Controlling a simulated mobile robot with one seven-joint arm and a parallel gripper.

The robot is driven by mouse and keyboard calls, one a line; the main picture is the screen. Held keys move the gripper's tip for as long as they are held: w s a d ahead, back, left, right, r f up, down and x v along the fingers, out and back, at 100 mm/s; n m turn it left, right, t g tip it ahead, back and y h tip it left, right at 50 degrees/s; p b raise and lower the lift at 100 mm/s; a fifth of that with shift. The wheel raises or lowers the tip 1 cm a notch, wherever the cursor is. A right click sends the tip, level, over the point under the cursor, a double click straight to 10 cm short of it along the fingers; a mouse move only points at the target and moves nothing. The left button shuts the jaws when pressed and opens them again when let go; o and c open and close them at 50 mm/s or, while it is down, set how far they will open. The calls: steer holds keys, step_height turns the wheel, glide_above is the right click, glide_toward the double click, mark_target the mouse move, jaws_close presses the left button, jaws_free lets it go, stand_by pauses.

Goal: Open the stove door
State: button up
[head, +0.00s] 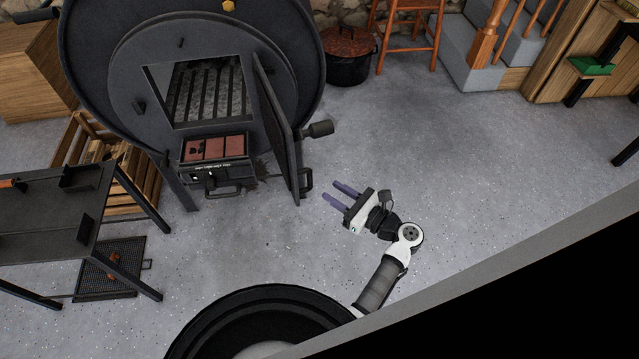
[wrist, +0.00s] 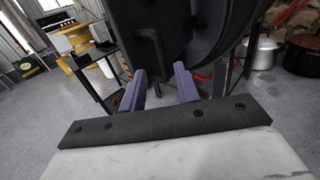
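The barrel stove (head: 85,45) is a dark grey drum with a square opening at its front, and a slatted grate shows inside. Its door (head: 278,125) stands swung out from the right side of the opening, seen nearly edge-on. A small dark handle (head: 307,180) sits at the door's lower outer end. My gripper (head: 332,192) is open and empty, just right of the handle and apart from it in the head view. In the wrist view the two purple fingers of my gripper (wrist: 160,80) are spread, with a dark panel, probably the door, beyond them.
An ash drawer (head: 215,165) juts out below the opening. A dark metal table (head: 50,215) stands at left, with firewood crates behind it. A lidded pot (head: 350,55) and orange stool (head: 410,35) stand behind right. The floor right of the door is clear.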

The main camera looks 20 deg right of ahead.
steer(key=shift+v, duration=2.25)
